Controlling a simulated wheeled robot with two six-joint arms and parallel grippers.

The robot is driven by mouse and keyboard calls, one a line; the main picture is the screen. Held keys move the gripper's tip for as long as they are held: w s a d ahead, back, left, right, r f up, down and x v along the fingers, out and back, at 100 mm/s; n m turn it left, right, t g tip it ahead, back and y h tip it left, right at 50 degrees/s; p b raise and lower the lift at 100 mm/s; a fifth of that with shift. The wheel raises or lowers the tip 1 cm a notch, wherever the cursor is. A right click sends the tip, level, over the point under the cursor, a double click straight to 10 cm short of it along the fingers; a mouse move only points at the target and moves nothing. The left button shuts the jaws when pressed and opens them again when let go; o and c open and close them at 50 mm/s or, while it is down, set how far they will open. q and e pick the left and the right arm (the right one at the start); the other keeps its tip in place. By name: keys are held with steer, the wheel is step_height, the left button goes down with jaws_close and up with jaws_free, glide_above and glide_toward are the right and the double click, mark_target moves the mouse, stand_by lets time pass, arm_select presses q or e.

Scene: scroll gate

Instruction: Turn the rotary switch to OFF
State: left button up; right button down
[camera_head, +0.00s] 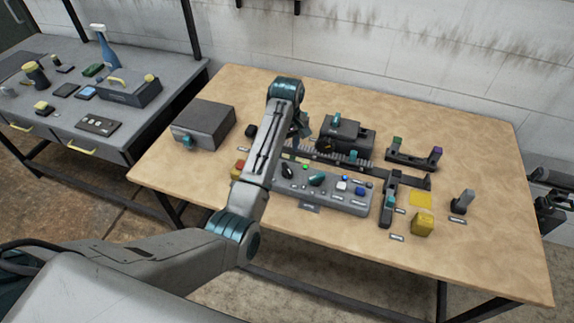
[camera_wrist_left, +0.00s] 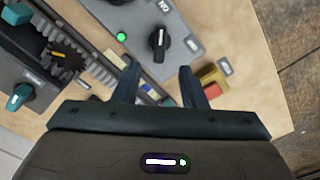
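The rotary switch, a black knob with a white line, shows in the left wrist view (camera_wrist_left: 160,43) on a grey control panel (camera_wrist_left: 190,30). Its white line runs nearly up and down in the picture, with a label reading ON beyond its upper end. In the head view the switch (camera_head: 287,172) is small, beside my forearm on the panel (camera_head: 345,199). My left gripper (camera_wrist_left: 160,86) is open and empty, its fingertips apart from the knob. In the head view the left gripper (camera_head: 301,128) points down over the table, partly hidden by the wrist. My right gripper is not in view.
A green lamp (camera_wrist_left: 121,37) is lit beside the switch. A teal knob (camera_head: 317,180) and buttons share the panel. A red and yellow block (camera_head: 237,169) stands left of it. A toothed rail and grey box (camera_head: 346,131) lie behind. The table's front left is bare.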

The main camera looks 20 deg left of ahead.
mark_target(287, 168)
arm_select(q)
step_height(287, 168, down, 9)
steer(key=p, duration=0.2)
steer(key=shift+p, duration=0.3)
jaws_close()
